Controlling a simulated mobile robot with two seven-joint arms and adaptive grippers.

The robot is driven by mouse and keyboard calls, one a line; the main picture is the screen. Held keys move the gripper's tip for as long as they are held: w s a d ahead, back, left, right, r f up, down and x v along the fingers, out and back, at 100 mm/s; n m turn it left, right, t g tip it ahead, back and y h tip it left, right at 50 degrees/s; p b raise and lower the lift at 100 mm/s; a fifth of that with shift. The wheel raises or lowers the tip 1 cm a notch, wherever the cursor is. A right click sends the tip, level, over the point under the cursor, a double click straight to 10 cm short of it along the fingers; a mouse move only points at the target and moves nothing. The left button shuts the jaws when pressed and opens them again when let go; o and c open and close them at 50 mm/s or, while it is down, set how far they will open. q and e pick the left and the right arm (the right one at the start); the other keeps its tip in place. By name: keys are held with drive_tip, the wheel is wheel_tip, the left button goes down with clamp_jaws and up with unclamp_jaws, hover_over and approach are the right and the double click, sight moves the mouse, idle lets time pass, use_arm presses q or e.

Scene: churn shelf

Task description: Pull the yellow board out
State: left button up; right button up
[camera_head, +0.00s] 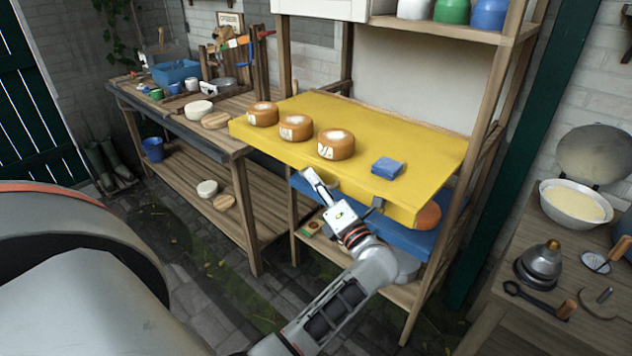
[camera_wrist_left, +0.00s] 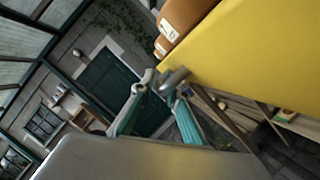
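The yellow board (camera_head: 400,145) lies on the wooden shelf rack, its front edge facing me. It also fills the upper right of the left wrist view (camera_wrist_left: 250,50). Three orange-brown cheese wheels with pale tops and a blue block (camera_head: 387,168) rest on it. My left gripper (camera_head: 340,190) is at the board's front edge, close to its underside. In the left wrist view its two fingers (camera_wrist_left: 160,79) are apart, with background between the tips and the board just right of them. I cannot tell whether a finger touches the board. My right gripper is not in view.
A blue board (camera_head: 420,238) lies below the yellow one, with an orange round thing (camera_head: 428,216) between. A wooden rack post (camera_head: 440,240) stands at the right. A bench (camera_head: 130,92) stands left; a table with a bowl (camera_head: 575,205) stands right.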

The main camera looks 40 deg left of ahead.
use_arm(q)
drive_tip(key=v, duration=0.7)
drive_tip(key=shift+d, duration=0.25)
drive_tip(key=shift+s, duration=0.1)
